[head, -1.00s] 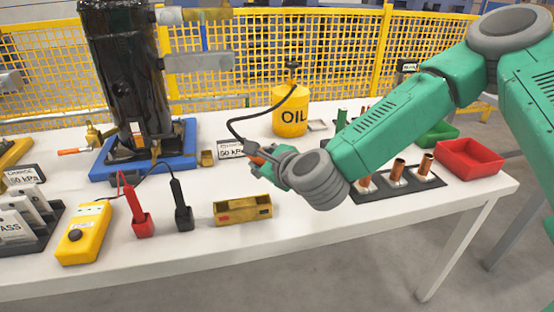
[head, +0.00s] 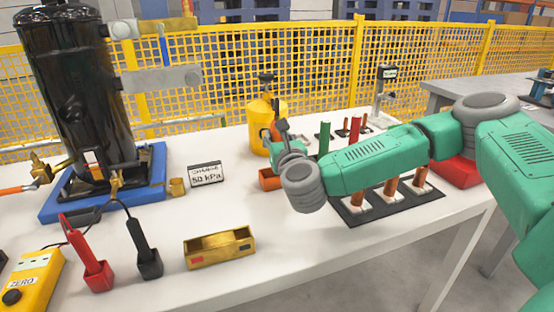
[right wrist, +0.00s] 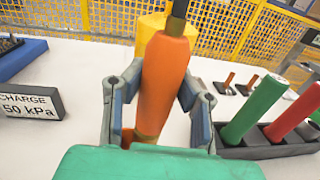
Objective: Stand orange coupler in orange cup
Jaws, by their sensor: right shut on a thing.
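The orange coupler (right wrist: 165,75) stands roughly upright between the fingers of my right gripper (right wrist: 155,105) in the right wrist view, with a dark stem at its top. My right gripper (head: 282,142) is shut on it. In the head view only a sliver of the coupler (head: 275,130) shows beside the fingers. The orange cup (head: 268,180) stands on the white table just below and left of the gripper, partly hidden by my wrist. Whether the coupler's lower end touches the cup cannot be told. My left gripper is not in view.
The yellow oil can (head: 256,125) is close behind the gripper. The charge sign (head: 206,173) stands to the left, and a brass-coloured tray (head: 219,247) is nearer. A dark rack (head: 352,213) with copper tubes lies under my right arm. The table between the tray and rack is clear.

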